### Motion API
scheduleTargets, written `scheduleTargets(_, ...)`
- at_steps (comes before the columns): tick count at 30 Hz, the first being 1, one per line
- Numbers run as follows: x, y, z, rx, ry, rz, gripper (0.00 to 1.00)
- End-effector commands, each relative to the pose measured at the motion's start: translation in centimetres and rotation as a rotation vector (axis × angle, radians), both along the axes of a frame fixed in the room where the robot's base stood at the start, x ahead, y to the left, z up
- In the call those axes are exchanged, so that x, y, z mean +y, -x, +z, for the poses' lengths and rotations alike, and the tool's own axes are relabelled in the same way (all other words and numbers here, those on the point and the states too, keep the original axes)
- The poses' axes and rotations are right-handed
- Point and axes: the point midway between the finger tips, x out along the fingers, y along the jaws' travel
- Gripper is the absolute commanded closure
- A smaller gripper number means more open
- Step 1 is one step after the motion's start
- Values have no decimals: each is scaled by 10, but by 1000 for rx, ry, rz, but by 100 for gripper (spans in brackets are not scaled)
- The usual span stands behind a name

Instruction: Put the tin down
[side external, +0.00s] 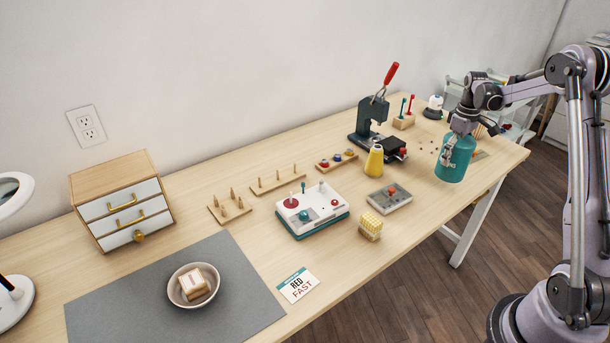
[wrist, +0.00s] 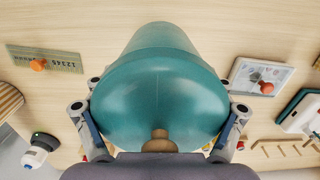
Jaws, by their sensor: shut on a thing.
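The teal tin (side external: 456,160) is upright at the right end of the table in the side view. My gripper (side external: 449,148) is shut on it from above, with a finger against its side. In the wrist view the tin (wrist: 160,85) fills the middle, with a brownish knob on its near end. The fingers of my gripper (wrist: 160,130) lie on both sides of it. The tin's underside is hidden, and I cannot tell if it touches the wooden table (side external: 345,255).
A patterned block (side external: 370,226) is near the front edge. The table's right edge is close to the tin.

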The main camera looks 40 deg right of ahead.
Motion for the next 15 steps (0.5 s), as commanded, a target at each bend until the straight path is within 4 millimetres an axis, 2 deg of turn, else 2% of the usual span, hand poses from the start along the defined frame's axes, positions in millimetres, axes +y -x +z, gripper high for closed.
scheduleTargets(5, 2, -6, -7, 0, 0, -1, 54)
scheduleTargets(12, 2, -5, -37, 0, 0, 0, 54)
scheduleTargets(15, 2, -5, -43, 0, 0, 0, 54)
